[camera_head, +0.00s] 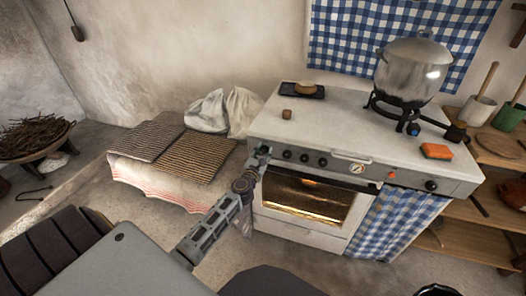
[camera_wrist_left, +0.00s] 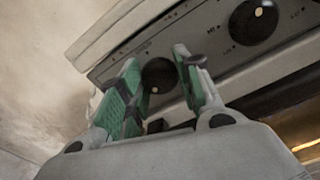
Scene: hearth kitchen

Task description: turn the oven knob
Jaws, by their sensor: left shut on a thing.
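The oven (camera_head: 310,225) is a white stove with a grey front panel (camera_head: 345,165) and a row of black knobs. My left gripper (camera_head: 261,153) is at the panel's left end, where it mostly hides the leftmost knob in the head view. In the left wrist view, the green-padded fingers of my left gripper (camera_wrist_left: 157,62) stand on either side of a round black oven knob (camera_wrist_left: 158,76) and are shut on it. A second black knob (camera_wrist_left: 252,22) shows to the right, free of the gripper. My right gripper is not in view.
A large metal pot (camera_head: 412,75) stands on a burner at the stove's right. An orange sponge (camera_head: 436,151) lies near its front edge. Woven racks (camera_head: 197,155) and white sacks (camera_head: 243,108) are left of the stove. A checked cloth (camera_head: 395,222) hangs right of the oven door.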

